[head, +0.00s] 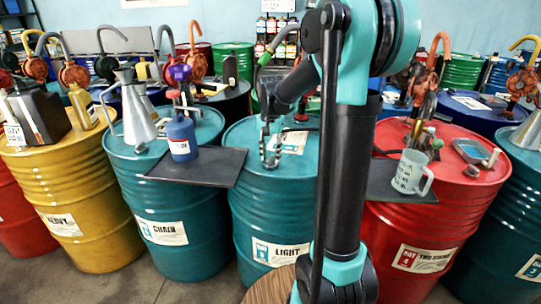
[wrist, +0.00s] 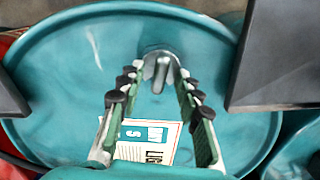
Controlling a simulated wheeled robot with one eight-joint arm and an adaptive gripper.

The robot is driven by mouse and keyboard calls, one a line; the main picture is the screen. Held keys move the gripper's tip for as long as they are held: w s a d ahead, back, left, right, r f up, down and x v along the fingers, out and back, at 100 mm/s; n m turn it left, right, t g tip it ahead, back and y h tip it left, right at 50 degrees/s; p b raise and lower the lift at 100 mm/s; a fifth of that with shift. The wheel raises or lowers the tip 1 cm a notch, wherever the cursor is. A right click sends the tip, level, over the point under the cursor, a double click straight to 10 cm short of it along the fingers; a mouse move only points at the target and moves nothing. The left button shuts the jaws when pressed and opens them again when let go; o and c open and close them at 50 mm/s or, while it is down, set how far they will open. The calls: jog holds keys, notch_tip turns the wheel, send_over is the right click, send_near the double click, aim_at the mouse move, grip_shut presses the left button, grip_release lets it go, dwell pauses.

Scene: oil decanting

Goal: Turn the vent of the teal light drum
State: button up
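The teal light drum (head: 268,205) stands in the middle of the head view, with a LIGHT label on its side. My gripper (head: 270,156) points down over its lid. In the wrist view the vent (wrist: 160,72), a small grey metal fitting with an upright tab, sits near the lid's rim. My gripper (wrist: 160,78) has its fingers spread on either side of the vent, with a gap showing beside the tab. I cannot tell whether a fingertip touches it. In the head view the fingers largely hide the vent.
A dark tray (head: 197,166) with a blue bottle (head: 182,138) lies to the left. Another dark tray (head: 381,184) with a clear jug (head: 411,173) is at the right. Both trays reach close to the light drum's lid. More drums with pumps stand behind.

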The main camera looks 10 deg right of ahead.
aim_at(271, 157)
notch_tip(271, 157, up, 12)
dwell(0.6)
jog(key=shift+f, duration=0.1)
